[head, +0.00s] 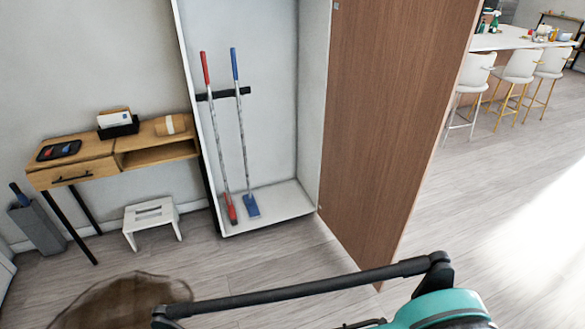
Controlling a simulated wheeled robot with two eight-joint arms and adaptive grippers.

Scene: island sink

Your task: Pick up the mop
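Two long-handled cleaning tools stand upright inside an open tall white cabinet, against a dark holder bar (222,94). The red tool (214,130) has a red grip, a grey pole and a red head at the cabinet floor. The blue tool (242,130) beside it has a blue grip, a grey pole and a flat blue head. I cannot tell for certain which one is the mop. Neither is held. Neither of my grippers is in the head view.
The brown cabinet door (385,120) stands open to the right. A wooden desk (85,172), white step stool (152,217), grey bin (37,228) and brown rug (125,300) are left. Floor shows before the cabinet. White stools (520,66) line a far counter.

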